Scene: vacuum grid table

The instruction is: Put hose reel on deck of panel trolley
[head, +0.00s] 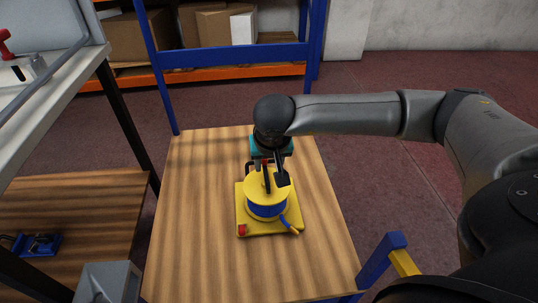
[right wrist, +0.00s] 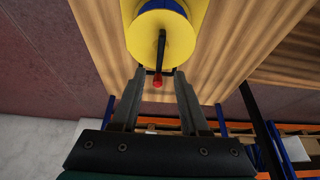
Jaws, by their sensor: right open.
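The hose reel (head: 266,190) has a yellow drum with blue hose and stands upright on a yellow square base. It rests on the wooden deck (head: 190,220) that has blue posts at its far corners, which looks like the panel trolley. My right gripper (head: 274,181) is open above the reel's far side. In the right wrist view, the reel (right wrist: 160,40) is beyond the open fingers (right wrist: 158,78), with its dark bar and red tip between them. I cannot tell whether the fingers touch it. My left gripper is not in view.
A blue frame (head: 230,58) stands at the deck's far end, and a blue and yellow post (head: 385,258) at its near right corner. A workbench (head: 60,90) with a lower wooden shelf is at left. Boxes (head: 215,27) sit on a rack behind. Most of the deck is clear.

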